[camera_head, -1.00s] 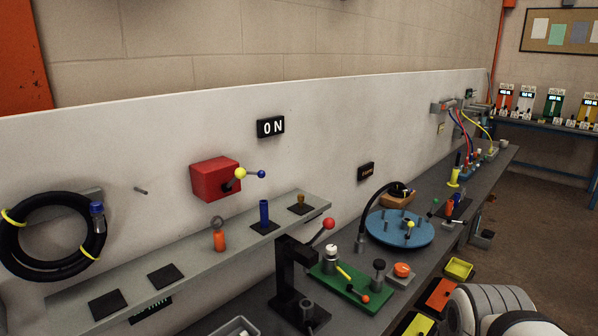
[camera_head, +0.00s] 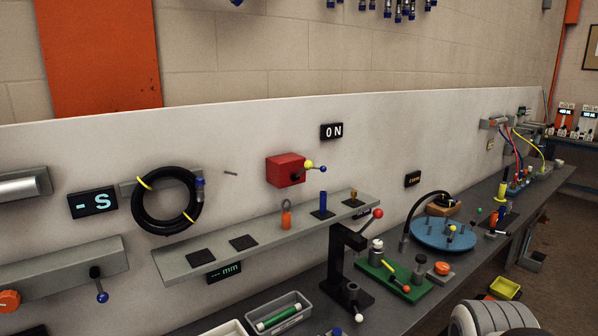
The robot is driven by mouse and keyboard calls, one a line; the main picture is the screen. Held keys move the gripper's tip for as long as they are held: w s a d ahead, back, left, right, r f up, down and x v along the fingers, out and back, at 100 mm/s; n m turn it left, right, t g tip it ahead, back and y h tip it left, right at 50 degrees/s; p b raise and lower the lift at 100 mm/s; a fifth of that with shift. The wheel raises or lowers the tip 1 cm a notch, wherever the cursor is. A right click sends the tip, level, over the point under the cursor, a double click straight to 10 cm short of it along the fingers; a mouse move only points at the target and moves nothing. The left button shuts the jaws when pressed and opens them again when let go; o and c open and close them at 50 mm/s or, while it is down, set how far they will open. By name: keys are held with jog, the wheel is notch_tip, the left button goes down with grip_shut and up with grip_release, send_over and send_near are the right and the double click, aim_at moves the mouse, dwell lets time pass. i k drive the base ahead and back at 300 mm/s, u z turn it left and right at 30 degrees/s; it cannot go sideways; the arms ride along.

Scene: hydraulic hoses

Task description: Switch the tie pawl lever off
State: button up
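Several levers show, and no readable label tells which is the tie pawl lever. A red box (camera_head: 286,170) on the white panel carries a short lever with a yellow ball (camera_head: 308,165) and a blue ball (camera_head: 323,169), pointing right. A dark lever with a blue ball (camera_head: 102,297) hangs downward on a grey bracket at the lower left. A black press (camera_head: 341,262) has a lever with a red ball (camera_head: 377,213) pointing up right. A green plate (camera_head: 391,279) bears a small yellow lever. My gripper is out of view; only a white part of my arm shows at the lower right.
A sign (camera_head: 332,131) above the red box reads ON. A grey shelf (camera_head: 275,234) juts from the panel. A coiled black hose (camera_head: 137,207) hangs at left. A blue turntable (camera_head: 441,235) and grey bins (camera_head: 272,305) crowd the bench.

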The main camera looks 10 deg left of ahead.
aim_at(323, 169)
jog(key=u, duration=1.95)
jog(key=k, duration=1.3)
jog(key=z, duration=1.25)
jog(key=i, duration=1.7)
